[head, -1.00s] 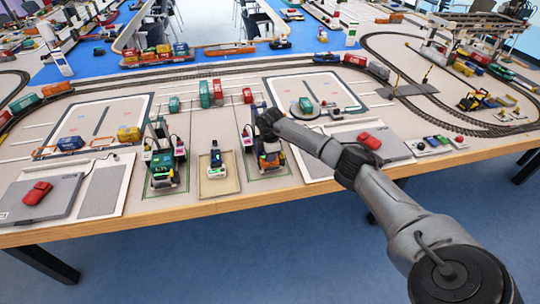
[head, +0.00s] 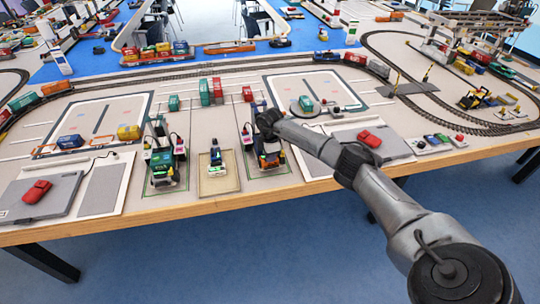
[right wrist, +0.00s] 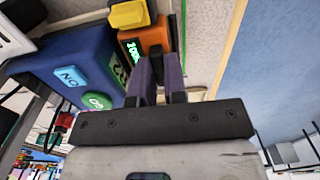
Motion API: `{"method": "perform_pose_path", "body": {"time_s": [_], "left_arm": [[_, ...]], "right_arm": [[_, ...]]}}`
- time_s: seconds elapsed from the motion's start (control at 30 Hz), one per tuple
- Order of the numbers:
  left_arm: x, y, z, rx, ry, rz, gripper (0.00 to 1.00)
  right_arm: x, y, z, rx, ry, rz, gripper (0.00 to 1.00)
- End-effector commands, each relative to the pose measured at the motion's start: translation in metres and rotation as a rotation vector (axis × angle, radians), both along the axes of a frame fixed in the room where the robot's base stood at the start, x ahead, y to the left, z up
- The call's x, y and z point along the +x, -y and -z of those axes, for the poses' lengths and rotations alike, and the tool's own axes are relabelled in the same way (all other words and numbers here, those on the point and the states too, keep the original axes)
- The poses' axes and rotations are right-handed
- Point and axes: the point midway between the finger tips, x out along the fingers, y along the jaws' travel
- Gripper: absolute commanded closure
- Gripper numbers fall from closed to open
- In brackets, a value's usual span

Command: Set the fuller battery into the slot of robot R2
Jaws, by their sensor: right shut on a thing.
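The blue robot marked R2 (right wrist: 75,65) fills the left of the right wrist view, with a blue and a green button. An orange battery (right wrist: 157,38) with a lit green display, which seems to start with 100, is right beside the blue body. My right gripper (right wrist: 160,75) is shut on the battery, its fingers reaching the battery's near end. Whether the battery is fully inside the slot cannot be told. In the head view, my right gripper (head: 268,135) is over the right-hand small robot and hides part of it. My left gripper is not in view.
A similar green robot (head: 163,168) stands to the left. Between them is a tray (head: 230,184) holding a small dark device (head: 215,157). The table's wooden front edge (head: 230,202) is close.

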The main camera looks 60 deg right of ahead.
Motion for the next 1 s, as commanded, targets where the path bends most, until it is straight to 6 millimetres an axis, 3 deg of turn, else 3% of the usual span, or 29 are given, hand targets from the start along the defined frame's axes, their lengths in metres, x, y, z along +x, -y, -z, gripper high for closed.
{"method": "perform_pose_path", "body": {"time_s": [0.07,0.1,0.4,0.73,1.0], "left_arm": [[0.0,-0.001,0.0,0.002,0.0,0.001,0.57],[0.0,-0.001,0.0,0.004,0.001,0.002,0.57],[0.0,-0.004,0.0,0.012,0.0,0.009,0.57],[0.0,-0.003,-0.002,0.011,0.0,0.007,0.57],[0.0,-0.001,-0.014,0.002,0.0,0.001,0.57]], "right_arm": [[0.0,0.0,0.001,0.0,0.0,0.0,1.0],[0.0,0.0,0.001,0.0,0.0,0.0,0.87],[0.0,0.0,0.001,0.0,0.0,0.0,0.58],[0.0,0.0,-0.005,-0.001,0.001,0.0,0.58],[0.0,0.001,-0.051,-0.002,0.004,0.0,0.58]]}}
